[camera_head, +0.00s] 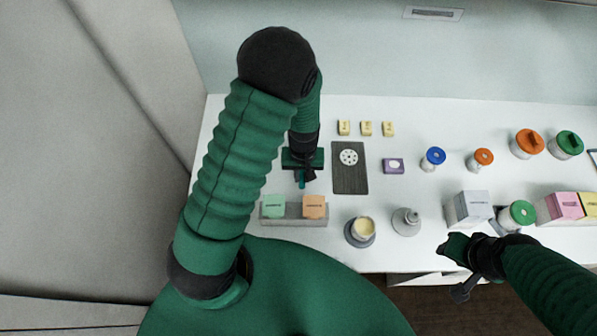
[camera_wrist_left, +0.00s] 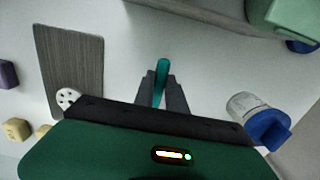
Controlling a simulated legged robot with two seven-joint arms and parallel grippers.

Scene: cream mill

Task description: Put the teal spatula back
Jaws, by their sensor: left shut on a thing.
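My left gripper (camera_head: 303,179) is over the left part of the white table, just left of the dark grey board. In the left wrist view its two dark fingers (camera_wrist_left: 161,98) are shut on the teal spatula (camera_wrist_left: 162,72). The spatula's teal end stands out between the fingertips; the rest is hidden by the gripper. In the head view only a small teal bit shows below the gripper. I cannot tell whether the spatula touches the table. My right gripper (camera_head: 459,270) is by the table's front edge at right; its fingers are unclear.
The dark grey board (camera_head: 350,181) carries a white holed disc (camera_head: 349,157). A grey holder (camera_head: 293,221) with green and orange blocks stands in front. A cream-filled cup (camera_head: 363,228) is to its right. A blue-capped jar (camera_wrist_left: 246,108) is beside the gripper. Several lidded jars stand at right.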

